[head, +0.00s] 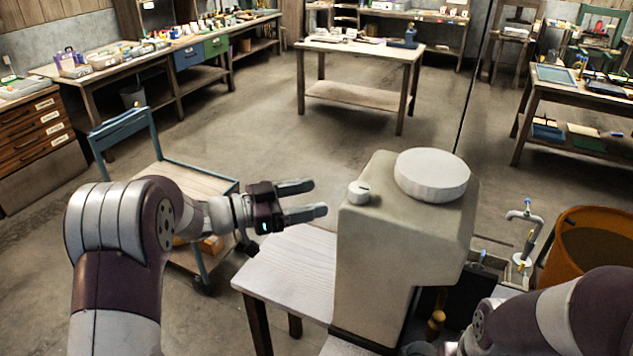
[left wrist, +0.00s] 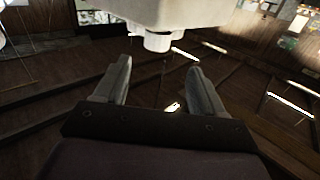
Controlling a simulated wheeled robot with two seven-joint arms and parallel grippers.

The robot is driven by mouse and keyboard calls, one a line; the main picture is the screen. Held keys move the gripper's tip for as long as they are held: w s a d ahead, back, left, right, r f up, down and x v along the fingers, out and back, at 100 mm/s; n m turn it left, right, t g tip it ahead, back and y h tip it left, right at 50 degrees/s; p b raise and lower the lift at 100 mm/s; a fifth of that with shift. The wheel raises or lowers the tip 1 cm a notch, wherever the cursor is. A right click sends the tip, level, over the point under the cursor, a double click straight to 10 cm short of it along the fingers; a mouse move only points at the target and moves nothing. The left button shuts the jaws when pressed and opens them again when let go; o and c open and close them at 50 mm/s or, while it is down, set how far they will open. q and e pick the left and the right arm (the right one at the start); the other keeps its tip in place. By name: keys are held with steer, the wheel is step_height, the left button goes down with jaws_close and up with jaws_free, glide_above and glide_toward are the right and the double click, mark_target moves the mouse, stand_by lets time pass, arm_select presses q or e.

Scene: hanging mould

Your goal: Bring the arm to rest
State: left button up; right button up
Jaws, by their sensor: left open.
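My left gripper (head: 312,200) is open and empty in the head view, left of a beige machine (head: 385,240) with a round white lid (head: 432,174) on top. Its fingers point right, toward a small white knob (head: 358,192) on the machine's top left corner. In the left wrist view the two open fingers (left wrist: 158,85) have nothing between them, and a white knob (left wrist: 157,42) shows beyond their tips. My right arm shows at the lower right of the head view; its gripper is not clearly visible.
A small white table (head: 290,265) stands by the machine. A blue-framed cart (head: 195,180) is behind my left arm. An orange barrel (head: 590,245) and a tap (head: 527,220) are at the right. A workbench (head: 360,50) stands farther back, with open floor before it.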

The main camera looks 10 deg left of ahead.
arm_select(q)
steer(key=w+a+f+n+t+y, duration=0.3)
steer(key=a+f+n+y, duration=0.5)
steer(key=a+f+y, duration=0.45)
steer(key=s+a+f+n+g+y, duration=0.1)
steer(key=s+f+n+g+y, duration=0.15)
steer(key=s, duration=0.45)
steer(key=s+a+f+n+g+y, duration=0.15)
steer(key=s+g, duration=0.25)
steer(key=s, duration=0.4)
steer(key=s+d+g, duration=0.3)
steer(key=s+d, duration=0.3)
steer(key=s, duration=0.6)
steer(key=shift+d+n+h, duration=0.35)
steer(key=shift+n, duration=0.05)
steer(key=shift+r, duration=0.1)
